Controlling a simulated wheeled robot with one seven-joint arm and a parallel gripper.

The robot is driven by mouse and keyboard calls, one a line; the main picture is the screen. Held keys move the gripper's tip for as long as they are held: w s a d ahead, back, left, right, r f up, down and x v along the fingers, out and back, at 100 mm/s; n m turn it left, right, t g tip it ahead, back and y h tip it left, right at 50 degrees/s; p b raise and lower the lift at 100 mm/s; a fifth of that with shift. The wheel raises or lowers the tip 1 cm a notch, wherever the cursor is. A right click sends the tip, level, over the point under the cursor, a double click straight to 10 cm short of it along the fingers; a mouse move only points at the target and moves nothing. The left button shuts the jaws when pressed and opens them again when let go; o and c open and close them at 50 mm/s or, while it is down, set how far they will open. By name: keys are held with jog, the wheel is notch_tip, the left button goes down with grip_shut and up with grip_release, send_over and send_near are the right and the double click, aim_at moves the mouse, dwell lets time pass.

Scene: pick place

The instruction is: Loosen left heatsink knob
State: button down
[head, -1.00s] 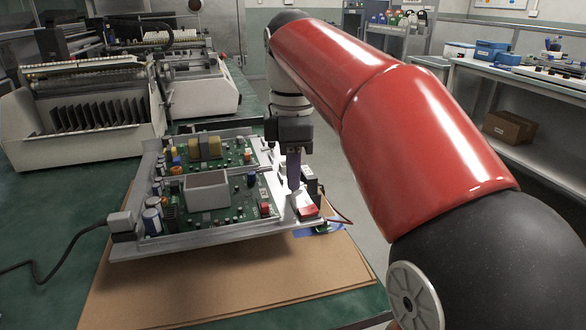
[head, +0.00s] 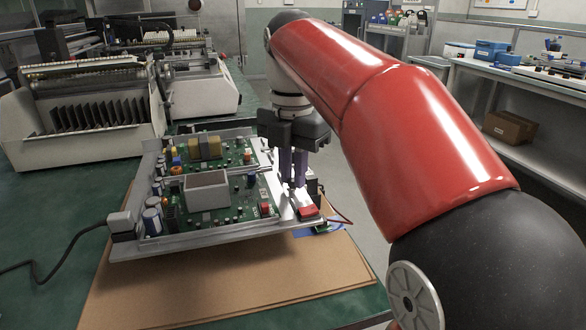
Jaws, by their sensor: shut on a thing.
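The open chassis (head: 200,238) holds green circuit boards and lies tilted on a brown board. My gripper (head: 293,184) points straight down at the chassis's right end, with its two purple fingers close together. Its fingertips are down at the bright metal strip there, shut on a small part that they hide, seemingly a heatsink knob. I cannot make out the knob's shape, or which knob it is. A red switch (head: 308,212) sits just in front of the fingertips.
A black cable (head: 70,243) runs from the chassis's left corner across the green table. The brown board (head: 235,285) is bare in front. Large machines (head: 85,115) stand behind at left. Blue boxes (head: 490,50) are on a far bench at right.

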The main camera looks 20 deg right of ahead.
jog(key=shift+n, duration=0.5)
jog(key=c, duration=1.4)
grip_release()
jog(key=shift+o, duration=0.2)
jog(key=shift+r, duration=3.85)
